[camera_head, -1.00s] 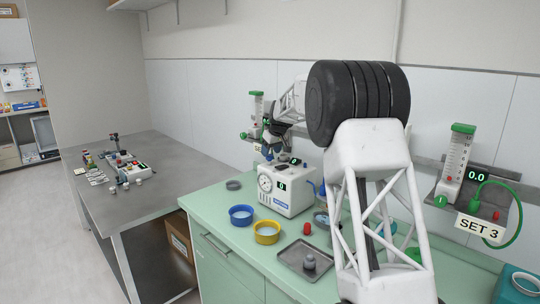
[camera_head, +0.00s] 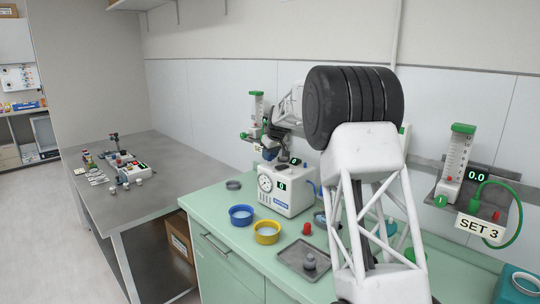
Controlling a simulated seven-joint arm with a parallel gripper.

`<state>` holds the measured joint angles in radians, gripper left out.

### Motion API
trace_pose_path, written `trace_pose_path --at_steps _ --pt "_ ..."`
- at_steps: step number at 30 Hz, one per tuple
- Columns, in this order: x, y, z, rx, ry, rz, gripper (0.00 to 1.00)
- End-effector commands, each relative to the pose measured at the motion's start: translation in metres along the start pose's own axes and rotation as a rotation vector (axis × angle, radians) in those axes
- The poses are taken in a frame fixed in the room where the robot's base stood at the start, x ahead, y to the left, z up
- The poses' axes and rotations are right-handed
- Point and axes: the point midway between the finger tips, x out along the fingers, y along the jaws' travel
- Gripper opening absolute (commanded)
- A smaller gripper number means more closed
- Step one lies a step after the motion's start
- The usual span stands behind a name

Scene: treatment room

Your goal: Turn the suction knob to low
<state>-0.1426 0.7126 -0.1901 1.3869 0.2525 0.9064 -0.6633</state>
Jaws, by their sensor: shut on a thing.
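The white suction unit (camera_head: 288,200) stands on the green counter against the wall, with a round gauge (camera_head: 265,184) and a small green-digit display (camera_head: 282,187) on its front. A second small display (camera_head: 295,161) shows at its top. My gripper (camera_head: 270,154) is at the top left of the unit, pointing down, small in the view and partly overlapped by my own arm. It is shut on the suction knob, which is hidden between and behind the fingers. The knob's pointer and setting marks cannot be read from here.
A blue bowl (camera_head: 241,214), a yellow bowl (camera_head: 267,230), a red cap (camera_head: 306,228) and a grey tray (camera_head: 293,252) stand in front of the unit. Flowmeters (camera_head: 257,106) hang on the wall behind. A SET 3 panel (camera_head: 480,228) is at the right.

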Motion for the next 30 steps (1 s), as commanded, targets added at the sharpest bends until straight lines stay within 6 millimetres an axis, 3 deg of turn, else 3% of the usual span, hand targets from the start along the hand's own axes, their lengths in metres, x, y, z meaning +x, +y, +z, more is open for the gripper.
trace_pose_path --at_steps 14,30 --pt "-0.0003 -0.0006 0.0001 0.094 0.000 0.039 0.12" --pt "-0.0005 -0.0024 -0.0009 0.449 0.000 0.187 0.12"
